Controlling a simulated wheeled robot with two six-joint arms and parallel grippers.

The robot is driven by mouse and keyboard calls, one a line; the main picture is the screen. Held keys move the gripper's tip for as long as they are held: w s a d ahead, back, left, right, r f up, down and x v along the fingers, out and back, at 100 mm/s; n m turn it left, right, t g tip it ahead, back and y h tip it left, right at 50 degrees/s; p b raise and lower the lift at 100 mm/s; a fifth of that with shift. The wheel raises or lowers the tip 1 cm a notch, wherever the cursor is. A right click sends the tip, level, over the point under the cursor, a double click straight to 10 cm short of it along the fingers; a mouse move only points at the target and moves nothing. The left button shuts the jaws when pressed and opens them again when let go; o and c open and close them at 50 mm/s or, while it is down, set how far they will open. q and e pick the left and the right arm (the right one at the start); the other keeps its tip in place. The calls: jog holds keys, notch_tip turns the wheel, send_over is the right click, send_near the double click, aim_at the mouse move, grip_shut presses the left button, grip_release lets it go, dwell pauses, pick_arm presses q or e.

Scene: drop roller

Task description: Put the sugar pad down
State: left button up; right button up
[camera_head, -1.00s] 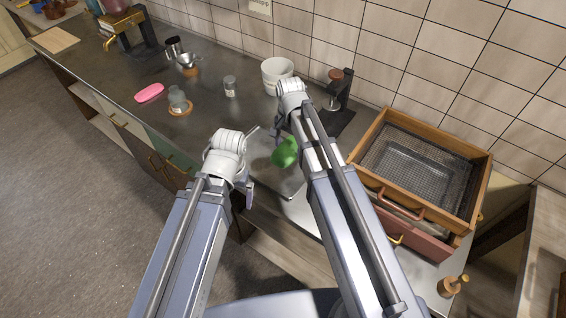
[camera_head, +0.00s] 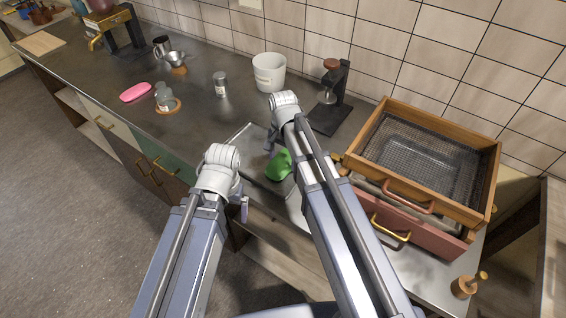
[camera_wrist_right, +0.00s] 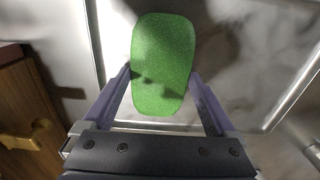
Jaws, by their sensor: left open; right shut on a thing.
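The green speckled pad (camera_head: 280,164), which I take to be the sugar pad, is in my right gripper (camera_head: 272,145). In the right wrist view the pad (camera_wrist_right: 163,60) sits between the two fingers of the right gripper (camera_wrist_right: 163,98), which is shut on its near end. The pad is over a shallow metal tray or basin (camera_head: 246,139); I cannot tell whether it touches the surface. My left gripper (camera_head: 243,206) is empty and open, in front of the counter edge, partly hidden by its own wrist.
A pink pad (camera_head: 136,92), a glass jar on a coaster (camera_head: 164,95), a small jar (camera_head: 220,84) and a white tub (camera_head: 269,72) stand on the counter. A black press stand (camera_head: 331,100) and a wooden mesh tray (camera_head: 420,160) are to the right.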

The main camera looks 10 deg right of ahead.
aim_at(283, 162)
jog(key=shift+r, duration=0.1)
jog(key=o, duration=1.2)
jog(key=shift+o, duration=0.2)
notch_tip(283, 162, up, 12)
jog(key=p, duration=1.2)
